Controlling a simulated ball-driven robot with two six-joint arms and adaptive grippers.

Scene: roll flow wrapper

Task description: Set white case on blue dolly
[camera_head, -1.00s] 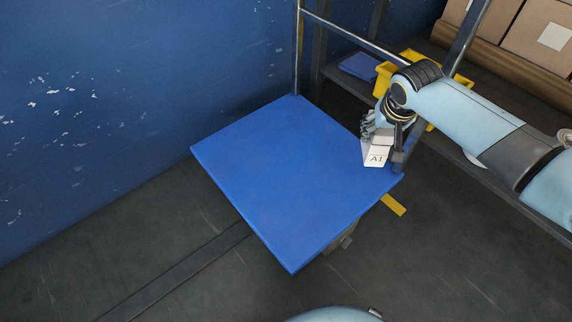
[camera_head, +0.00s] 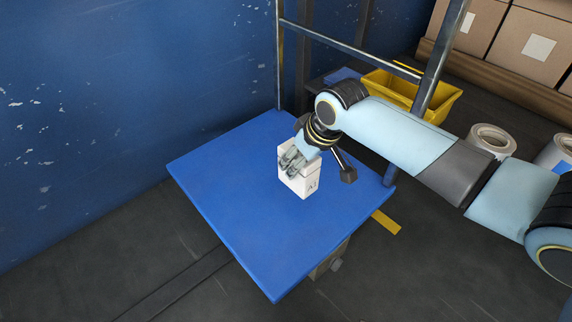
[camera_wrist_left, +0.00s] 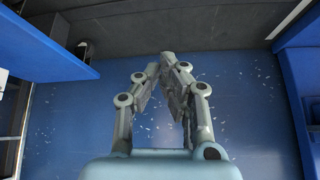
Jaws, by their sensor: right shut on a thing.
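The white case (camera_head: 309,186), marked A1, is upright over the middle-right of the blue dolly top (camera_head: 225,200) in the head view. My right gripper (camera_head: 291,160) is shut on the case from above, its fingers covering part of the top and left side. I cannot tell whether the case's base touches the dolly or is slightly above it. My left gripper (camera_wrist_left: 162,64) shows in the left wrist view, its fingertips drawn together and nothing between them.
The dolly has a metal handle frame (camera_head: 350,47) on its far side. Behind it are a yellow bin (camera_head: 415,92), white rolls (camera_head: 492,140) and cardboard boxes (camera_head: 535,45). A blue wall (camera_head: 110,80) stands at left. The dolly top around the case is clear.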

